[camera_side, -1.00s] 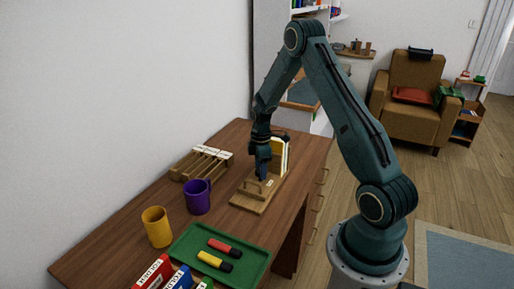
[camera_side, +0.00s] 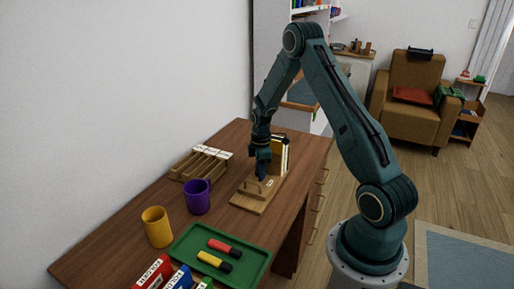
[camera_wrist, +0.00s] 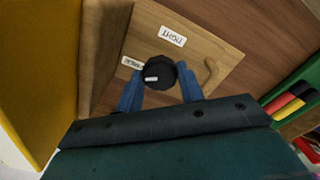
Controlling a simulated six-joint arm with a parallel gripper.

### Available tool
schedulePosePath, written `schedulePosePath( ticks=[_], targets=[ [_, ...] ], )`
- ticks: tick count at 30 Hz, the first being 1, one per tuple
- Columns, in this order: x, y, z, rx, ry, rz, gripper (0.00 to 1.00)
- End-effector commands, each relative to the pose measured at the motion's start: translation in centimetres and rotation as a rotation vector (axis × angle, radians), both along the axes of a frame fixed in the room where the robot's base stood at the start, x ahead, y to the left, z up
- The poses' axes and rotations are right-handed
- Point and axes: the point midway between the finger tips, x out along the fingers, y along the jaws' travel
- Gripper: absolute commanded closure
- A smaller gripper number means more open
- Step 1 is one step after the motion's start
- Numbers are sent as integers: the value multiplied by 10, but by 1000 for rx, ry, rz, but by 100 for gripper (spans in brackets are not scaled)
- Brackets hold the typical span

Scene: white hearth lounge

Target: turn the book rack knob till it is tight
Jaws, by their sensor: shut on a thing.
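The book rack (camera_side: 247,205) is a wooden stand on the desk, with upright books (camera_side: 280,152) at its back. In the wrist view its base (camera_wrist: 205,62) carries a round black knob (camera_wrist: 163,68) with a white mark on its lower left side. A white label reading TIGHT (camera_wrist: 172,36) lies above the knob. A second label (camera_wrist: 132,63), hard to read, lies to its left, and the mark points close to that one. My gripper (camera_wrist: 160,82) has its two blue fingers shut on the knob from both sides. In the side view my gripper (camera_side: 262,168) hides the knob.
A curved wooden piece (camera_wrist: 211,76) rises right of the knob. On the desk stand a purple mug (camera_side: 197,197), a yellow mug (camera_side: 156,227), a slotted wooden holder (camera_side: 201,163) and a green tray (camera_side: 192,238) with red and yellow pens. Bare desk lies right of the rack.

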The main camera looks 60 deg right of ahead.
Motion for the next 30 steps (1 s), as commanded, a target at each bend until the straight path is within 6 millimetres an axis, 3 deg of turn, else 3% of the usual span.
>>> schedulePosePath(
  ticks=[11,30],
  targets=[
    [0,0,0,0,0,-172,85],
    [0,0,0,-1,0,-756,85]
  ],
)
